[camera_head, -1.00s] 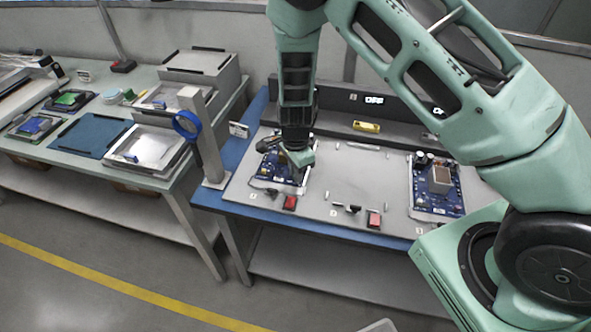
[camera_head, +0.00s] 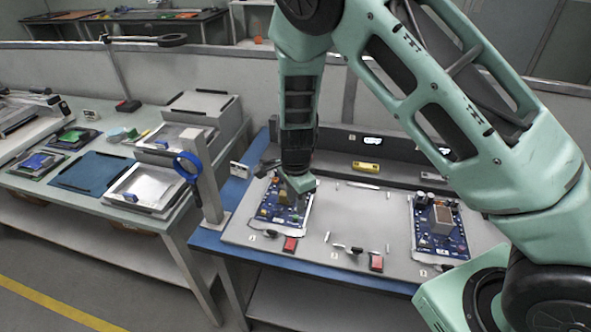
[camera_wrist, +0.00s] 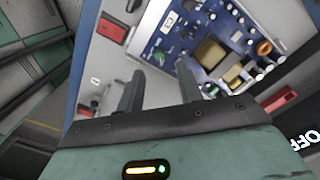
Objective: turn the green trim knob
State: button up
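A blue circuit board (camera_head: 270,212) lies at the left of the grey work panel. It carries several components and also shows in the wrist view (camera_wrist: 205,18). A small green spot (camera_wrist: 159,57) near the board's edge, by the fingertips, may be the green trim knob; it is too small to be sure. My gripper (camera_head: 299,190) is above the board's right part, pointing down. In the wrist view my gripper (camera_wrist: 158,72) has its two fingers apart with nothing between them. I cannot tell whether the tips touch the board.
A second blue board (camera_head: 425,240) with a large block sits to the right. Red buttons (camera_head: 290,244) and (camera_head: 376,262) line the panel's front. A post with a blue ring (camera_head: 188,166) stands to the left. A yellow part (camera_head: 367,166) lies behind.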

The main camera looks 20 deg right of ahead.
aim_at(296, 217)
notch_tip(296, 217, up, 12)
jog(key=shift+r, duration=0.15)
dwell(0.5)
jog(key=s+a+r+n, duration=0.2)
jog(key=s+r+n, duration=0.1)
jog(key=s+n, duration=0.5)
jog(key=s+a+r+n, duration=0.2)
jog(key=s+r+n, duration=0.1)
jog(key=s+n, duration=0.5)
jog(key=s+a+r+n, duration=0.2)
jog(key=s+n, duration=0.6)
jog(key=s, duration=0.4)
jog(key=shift+a+r+y, duration=0.25)
jog(key=shift+r+y, duration=0.05)
jog(key=shift+r, duration=0.25)
